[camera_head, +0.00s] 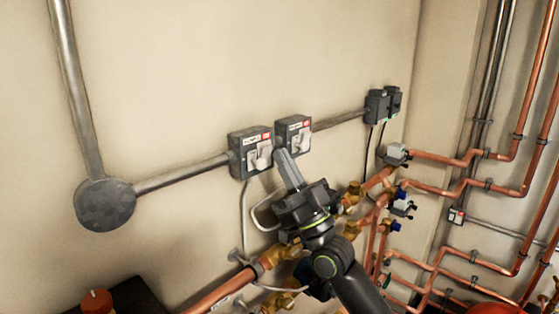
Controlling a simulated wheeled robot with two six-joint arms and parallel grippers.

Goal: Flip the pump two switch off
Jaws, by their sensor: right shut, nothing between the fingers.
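Two grey switch boxes sit side by side on the wall along a metal conduit: a left box (251,152) and a right box (293,135). Each has a white label, a small red mark and a pale switch lever. The label text is too small to read, so I cannot tell which is pump two. The left lever (260,158) and right lever (298,144) both show. My right gripper (283,153) is shut and empty, its fingertips pointing up at the lower left edge of the right box. I cannot tell whether it touches the box. My left gripper is out of view.
Copper pipes (464,160) with brass valves fill the right and lower middle. A round grey junction box (106,204) is on the left wall. Two dark sockets (378,106) with hanging cables are right of the switches. The wall above the switches is clear.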

